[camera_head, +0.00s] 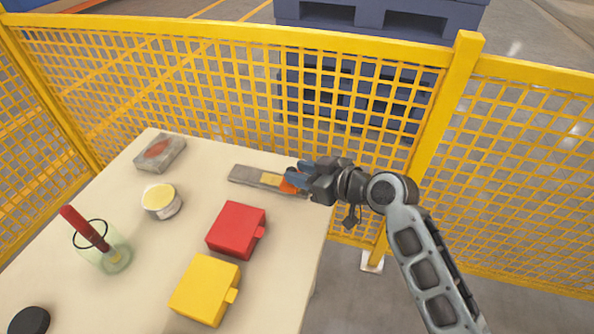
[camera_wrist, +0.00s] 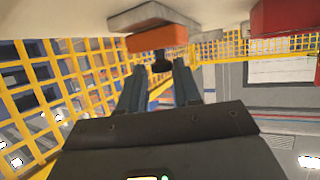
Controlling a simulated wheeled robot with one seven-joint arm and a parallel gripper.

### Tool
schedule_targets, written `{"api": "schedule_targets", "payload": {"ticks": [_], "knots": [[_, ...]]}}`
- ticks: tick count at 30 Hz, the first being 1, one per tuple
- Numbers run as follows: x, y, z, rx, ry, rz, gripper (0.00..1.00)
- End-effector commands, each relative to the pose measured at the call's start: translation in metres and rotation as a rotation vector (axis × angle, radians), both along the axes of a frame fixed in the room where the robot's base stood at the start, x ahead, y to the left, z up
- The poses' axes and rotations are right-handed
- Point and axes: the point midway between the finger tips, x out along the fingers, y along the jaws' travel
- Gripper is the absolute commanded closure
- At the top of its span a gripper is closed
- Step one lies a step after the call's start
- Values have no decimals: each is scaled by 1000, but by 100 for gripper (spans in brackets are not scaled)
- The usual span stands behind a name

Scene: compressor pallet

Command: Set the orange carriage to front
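The orange carriage (camera_head: 288,186) sits on a grey rail (camera_head: 244,174) at the far right of the table, towards the rail's right end. A yellow patch (camera_head: 270,180) lies on the rail just left of it. In the wrist view the carriage (camera_wrist: 157,38) is straight ahead, under the rail (camera_wrist: 150,15), with a dark knob (camera_wrist: 161,62) on it. My gripper (camera_head: 298,171) is at the carriage from the right and partly hides it. In the wrist view its fingers (camera_wrist: 159,74) are apart, with the knob between their tips; I see gaps on both sides.
A red block (camera_head: 236,230) and a yellow block (camera_head: 205,289) stand nearer on the table. A round tin (camera_head: 161,201), a grey block (camera_head: 160,153), a glass with a red-handled tool (camera_head: 108,254) and a black disc (camera_head: 29,320) are left. Yellow mesh fencing (camera_head: 330,60) runs behind.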

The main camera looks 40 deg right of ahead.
Motion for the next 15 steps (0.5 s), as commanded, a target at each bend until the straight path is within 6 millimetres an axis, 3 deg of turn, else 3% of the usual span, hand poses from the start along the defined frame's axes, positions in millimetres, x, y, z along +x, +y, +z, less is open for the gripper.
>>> {"api": "schedule_targets", "payload": {"ticks": [6,15], "knots": [[1,0,0,0,-1,0,50],[-4,-1,2,0,-1,0,50]]}}
